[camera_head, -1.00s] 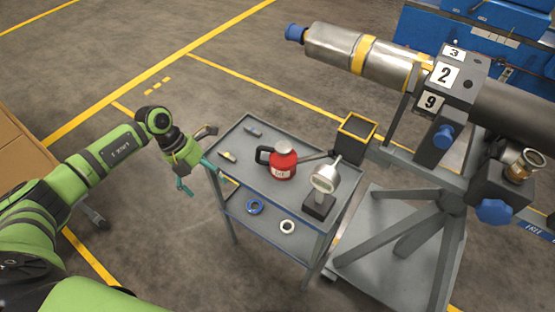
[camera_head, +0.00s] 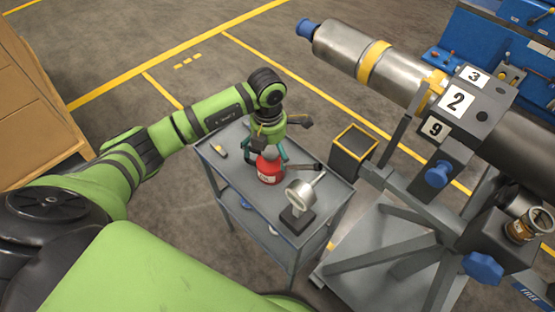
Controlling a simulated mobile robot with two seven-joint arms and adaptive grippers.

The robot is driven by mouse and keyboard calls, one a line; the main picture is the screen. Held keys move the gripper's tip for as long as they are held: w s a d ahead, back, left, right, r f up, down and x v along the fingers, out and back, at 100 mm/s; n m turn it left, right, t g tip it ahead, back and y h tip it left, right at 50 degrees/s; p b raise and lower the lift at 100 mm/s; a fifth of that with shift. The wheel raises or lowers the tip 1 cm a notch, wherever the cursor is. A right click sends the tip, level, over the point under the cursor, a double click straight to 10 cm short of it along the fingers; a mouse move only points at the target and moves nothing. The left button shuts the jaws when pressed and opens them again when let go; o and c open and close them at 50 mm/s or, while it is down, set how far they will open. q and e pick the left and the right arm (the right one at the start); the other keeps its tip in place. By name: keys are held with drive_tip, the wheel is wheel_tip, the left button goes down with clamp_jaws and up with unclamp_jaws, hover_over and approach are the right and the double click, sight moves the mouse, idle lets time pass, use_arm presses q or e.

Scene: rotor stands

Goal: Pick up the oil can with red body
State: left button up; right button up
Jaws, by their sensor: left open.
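The oil can with red body (camera_head: 269,172) stands upright on the top of the grey cart (camera_head: 234,181). Its dark spout points right, and its upper part and handle are mostly hidden by my gripper. My left gripper (camera_head: 268,156) is above the can, pointing down, with its teal fingers open on either side of the can's top. I cannot tell whether the fingers touch it. My right gripper is not in view.
A silver lamp-like gauge on a dark base (camera_head: 297,215) stands close in front of the can. A dark open box with a yellow rim (camera_head: 353,147) is right of the cart. The rotor stand (camera_head: 408,232) fills the right side. Cardboard boxes (camera_head: 35,110) stand at left.

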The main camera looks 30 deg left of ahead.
sight(271, 163)
use_arm(q)
drive_tip(key=shift+s+d+f+p, duration=0.1)
drive_tip(key=shift+s+f+p, duration=0.15)
drive_tip(key=shift+f, duration=0.3)
drive_tip(key=shift+s+d+f+p, duration=0.1)
drive_tip(key=shift+s+f+p, duration=0.05)
drive_tip(key=shift+f+p, duration=0.3)
wheel_tip(271, 163, down, 2)
drive_tip(key=shift+w+f, duration=0.15)
drive_tip(key=shift+f, duration=0.35)
drive_tip(key=c, duration=1.4)
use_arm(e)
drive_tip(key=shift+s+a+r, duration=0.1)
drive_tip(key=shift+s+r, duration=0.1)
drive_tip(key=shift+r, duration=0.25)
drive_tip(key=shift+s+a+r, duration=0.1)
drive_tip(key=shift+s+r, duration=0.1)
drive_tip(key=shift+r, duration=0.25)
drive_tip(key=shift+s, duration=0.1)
